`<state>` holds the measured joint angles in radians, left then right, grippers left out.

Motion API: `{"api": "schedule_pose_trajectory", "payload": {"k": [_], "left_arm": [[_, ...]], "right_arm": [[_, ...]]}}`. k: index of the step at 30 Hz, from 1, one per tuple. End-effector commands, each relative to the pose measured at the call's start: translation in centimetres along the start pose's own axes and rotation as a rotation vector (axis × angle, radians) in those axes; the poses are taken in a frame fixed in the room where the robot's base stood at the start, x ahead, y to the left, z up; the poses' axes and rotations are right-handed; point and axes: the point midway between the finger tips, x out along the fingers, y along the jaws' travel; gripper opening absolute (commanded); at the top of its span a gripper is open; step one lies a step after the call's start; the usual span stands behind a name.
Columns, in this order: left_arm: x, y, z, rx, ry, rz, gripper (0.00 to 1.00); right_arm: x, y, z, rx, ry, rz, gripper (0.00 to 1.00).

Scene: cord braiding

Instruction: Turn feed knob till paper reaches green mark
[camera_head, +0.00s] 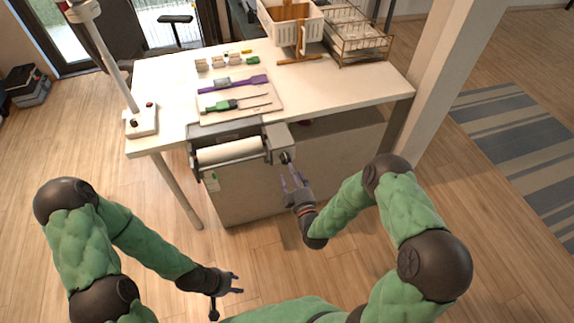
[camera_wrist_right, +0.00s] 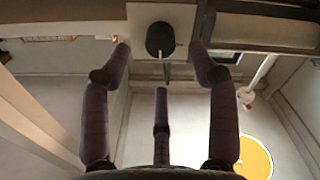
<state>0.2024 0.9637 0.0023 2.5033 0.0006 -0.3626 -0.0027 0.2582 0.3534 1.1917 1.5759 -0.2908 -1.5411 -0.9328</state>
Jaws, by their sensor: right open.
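The white paper roll (camera_head: 230,151) sits in a dark holder at the table's front edge. A grey box (camera_head: 279,138) at the roll's right end carries the dark feed knob (camera_head: 285,158). The knob (camera_wrist_right: 160,40) shows a pale line in the right wrist view. A small tag with green (camera_head: 213,182) hangs below the roll's left end; I cannot tell if it is the green mark. My right gripper (camera_head: 290,181) is open just in front of the knob, its fingers on either side in the wrist view, apart from it. My left gripper (camera_head: 236,283) is open and empty, low at the front.
On the table (camera_head: 170,125) lie a pale board (camera_head: 275,94) with purple and green tools, several small blocks and a lamp stand (camera_head: 143,121). A white basket (camera_head: 290,22) and wire rack (camera_head: 357,38) stand behind. A cabinet (camera_head: 335,170) is below. A pillar (camera_head: 455,60) rises right.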

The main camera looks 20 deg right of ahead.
Motion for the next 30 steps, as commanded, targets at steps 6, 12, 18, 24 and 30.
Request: {"api": "schedule_pose_trajectory", "payload": {"k": [6,12,18,24,30], "left_arm": [[1.3,-0.5,0.0,0.000,0.000,0.000,0.40],[1.8,-0.6,-0.1,0.000,0.000,0.000,0.40],[1.8,-0.7,-0.1,0.000,0.000,0.000,0.40],[1.8,-0.7,-0.1,0.000,0.000,0.000,0.40],[1.8,-0.7,-0.1,0.000,0.000,0.000,0.40]], "right_arm": [[3.6,-0.2,0.1,0.000,0.002,-0.001,0.60],[5.5,-0.1,0.1,0.001,0.000,0.000,0.60],[6.0,-0.1,0.0,0.002,-0.002,-0.002,0.60],[5.9,0.0,0.0,0.001,-0.002,-0.001,0.52],[5.9,0.0,0.1,0.002,-0.002,-0.001,0.04]]}}
